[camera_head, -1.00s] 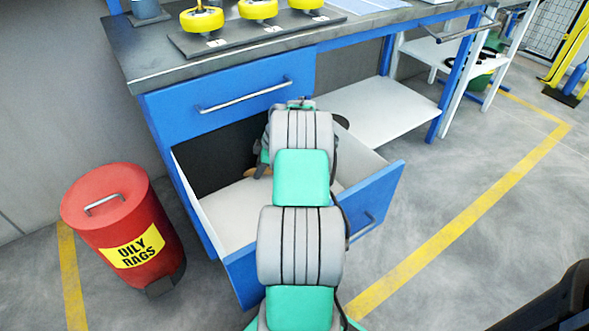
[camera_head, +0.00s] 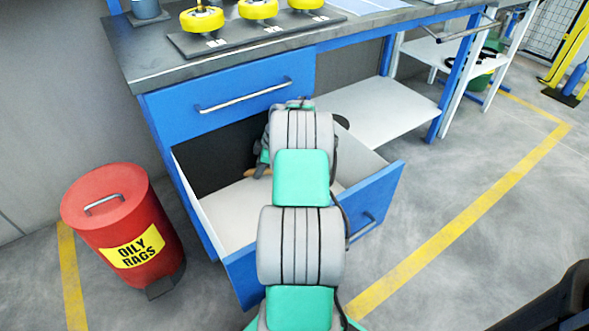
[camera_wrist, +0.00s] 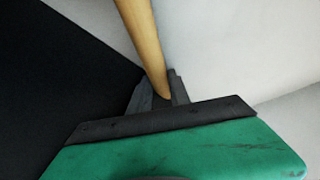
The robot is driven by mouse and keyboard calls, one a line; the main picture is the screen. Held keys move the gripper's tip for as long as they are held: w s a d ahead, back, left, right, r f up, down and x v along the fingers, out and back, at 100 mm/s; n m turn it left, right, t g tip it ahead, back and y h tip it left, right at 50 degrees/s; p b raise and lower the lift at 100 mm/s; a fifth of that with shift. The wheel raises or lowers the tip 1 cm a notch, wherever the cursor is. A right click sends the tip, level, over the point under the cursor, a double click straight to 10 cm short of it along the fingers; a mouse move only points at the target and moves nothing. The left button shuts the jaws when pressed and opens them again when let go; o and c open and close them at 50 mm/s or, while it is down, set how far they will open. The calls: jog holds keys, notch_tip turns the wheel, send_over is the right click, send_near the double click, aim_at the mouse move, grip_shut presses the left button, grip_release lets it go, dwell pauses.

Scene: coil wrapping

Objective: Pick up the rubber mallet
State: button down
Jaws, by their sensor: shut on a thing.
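The rubber mallet's tan wooden handle (camera_wrist: 145,40) runs from the top of the wrist view down between the fingers of my gripper (camera_wrist: 160,90). The grey fingers are shut on the handle, one on each side. In the head view, my gripper (camera_head: 261,164) is low inside the open blue drawer (camera_head: 225,212), and a small bit of the tan handle (camera_head: 252,172) shows beside it. The mallet's head cannot be made out in either view; my arm covers much of the drawer.
The blue workbench (camera_head: 222,86) stands above the drawer, with yellow-topped items (camera_head: 258,9) on it. A red oily rags bin (camera_head: 121,225) stands left of the drawer. A white lower shelf (camera_head: 385,115) is at the right. The floor right of the drawer is clear.

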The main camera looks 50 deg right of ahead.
jog(key=shift+r, duration=0.2)
jog(key=shift+r, duration=0.25)
notch_tip(320, 180, up, 3)
jog(key=shift+p, duration=1.15)
jog(key=s+a, duration=0.1)
jog(key=s, duration=0.4)
jog(key=s+a, duration=0.2)
jog(key=s, duration=0.4)
jog(key=s+a, duration=0.2)
jog(key=s, duration=0.4)
jog(key=shift+s+f, duration=0.1)
jog(key=shift+s, duration=0.05)
